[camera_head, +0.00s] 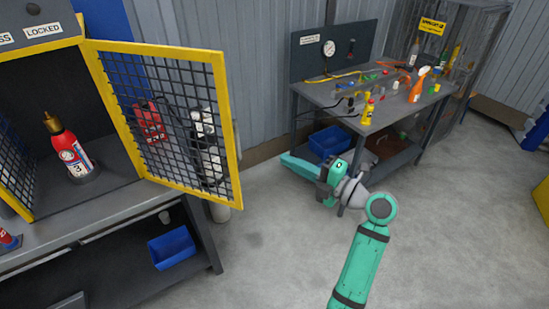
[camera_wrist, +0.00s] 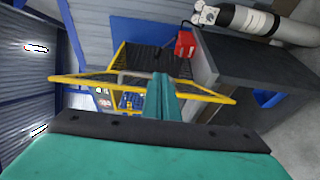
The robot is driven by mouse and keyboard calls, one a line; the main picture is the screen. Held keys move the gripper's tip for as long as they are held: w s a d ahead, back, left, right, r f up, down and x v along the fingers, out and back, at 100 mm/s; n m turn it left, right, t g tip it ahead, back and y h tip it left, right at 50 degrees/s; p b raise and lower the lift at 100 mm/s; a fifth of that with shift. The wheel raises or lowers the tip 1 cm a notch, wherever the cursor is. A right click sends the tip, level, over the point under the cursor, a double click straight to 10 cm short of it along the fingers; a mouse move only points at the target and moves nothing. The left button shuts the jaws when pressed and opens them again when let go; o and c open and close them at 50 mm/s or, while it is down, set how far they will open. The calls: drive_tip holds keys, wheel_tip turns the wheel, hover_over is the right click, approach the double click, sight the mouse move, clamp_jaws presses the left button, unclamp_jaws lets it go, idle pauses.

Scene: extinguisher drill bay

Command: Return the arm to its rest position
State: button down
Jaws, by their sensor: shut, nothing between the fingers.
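My gripper (camera_head: 286,158) is teal and shut with nothing in it. In the head view it points left, in the air over the open floor between the cabinet and the workbench. My arm is bent, with the forearm coming up from the bottom edge. In the wrist view the closed fingers (camera_wrist: 163,78) point up the picture toward a yellow-framed mesh door (camera_wrist: 215,97), with free air around them. From these views I cannot tell the exact distance to the door.
The cabinet's mesh door (camera_head: 232,160) stands open at the left. A red extinguisher (camera_head: 73,150) stands inside the cabinet. A workbench (camera_head: 330,96) with bottles and tools is at the back right, a blue bin (camera_head: 328,142) beneath it. The grey floor (camera_head: 270,250) in front is clear.

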wheel_tip(320, 180, down, 17)
drive_tip(key=s+a+m+t+h, duration=0.3)
drive_tip(key=m+h, duration=0.2)
drive_tip(key=m, duration=0.6)
drive_tip(key=s+a+f+m+h, duration=0.1)
drive_tip(key=s+f+m+h, duration=0.5)
drive_tip(key=s+f+m, duration=0.55)
drive_tip(key=s+f+m+h, duration=0.2)
drive_tip(key=s, duration=0.7)
drive_tip(key=s+f+m+h, duration=0.1)
drive_tip(key=s+f+m, duration=0.1)
drive_tip(key=s, duration=0.6)
drive_tip(key=s+a+r+m+t, duration=0.1)
drive_tip(key=s+r, duration=0.8)
drive_tip(key=s, duration=0.4)
drive_tip(key=shift+s+a+m, duration=0.2)
drive_tip(key=shift+a+m, duration=0.15)
drive_tip(key=shift+r, duration=0.1)
